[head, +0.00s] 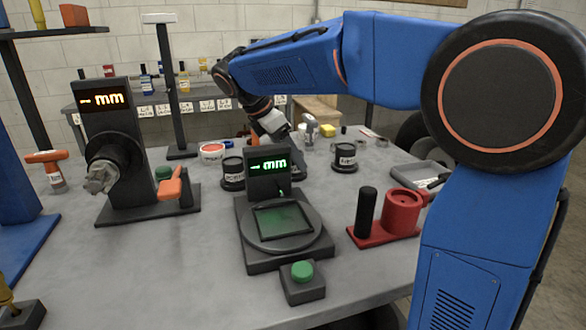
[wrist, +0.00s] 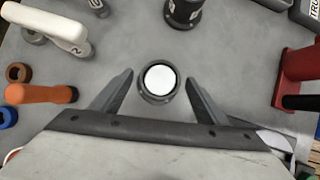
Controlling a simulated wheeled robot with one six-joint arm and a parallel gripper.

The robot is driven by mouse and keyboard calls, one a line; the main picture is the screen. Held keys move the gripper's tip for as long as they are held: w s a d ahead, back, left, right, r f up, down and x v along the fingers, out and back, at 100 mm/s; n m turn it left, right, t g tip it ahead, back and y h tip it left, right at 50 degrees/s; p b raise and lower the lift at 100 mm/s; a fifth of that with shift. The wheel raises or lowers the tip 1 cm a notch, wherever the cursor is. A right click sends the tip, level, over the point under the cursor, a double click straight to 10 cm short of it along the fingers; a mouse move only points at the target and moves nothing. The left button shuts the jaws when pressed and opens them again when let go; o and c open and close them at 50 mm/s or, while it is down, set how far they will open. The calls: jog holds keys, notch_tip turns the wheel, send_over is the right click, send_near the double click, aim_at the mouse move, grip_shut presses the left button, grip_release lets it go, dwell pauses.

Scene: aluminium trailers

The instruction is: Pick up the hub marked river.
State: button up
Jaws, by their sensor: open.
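A black flanged hub (head: 345,158) stands upright on the bench right of the display stand. Its white label is too small to read surely. A second labelled black hub (head: 232,174) stands left of the display. The right-hand hub's lower part also shows at the top edge of the wrist view (wrist: 184,14). My gripper (head: 285,138) is over the bench behind the display, its tips partly hidden. In the wrist view my gripper (wrist: 158,90) is open. A round dark grey piece with a white centre (wrist: 159,81) shows between its fingers, apart from both.
A red fixture (head: 402,210) and a grey tray (head: 418,175) stand to the right. The green-lit display stand (head: 268,165) is in front. A white-handled tool (wrist: 48,24), an orange-handled tool (wrist: 40,94) and small rings lie on the wrist view's left.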

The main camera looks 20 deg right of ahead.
jog(key=shift+x, duration=1.1)
grip_shut()
jog(key=shift+r, duration=0.1)
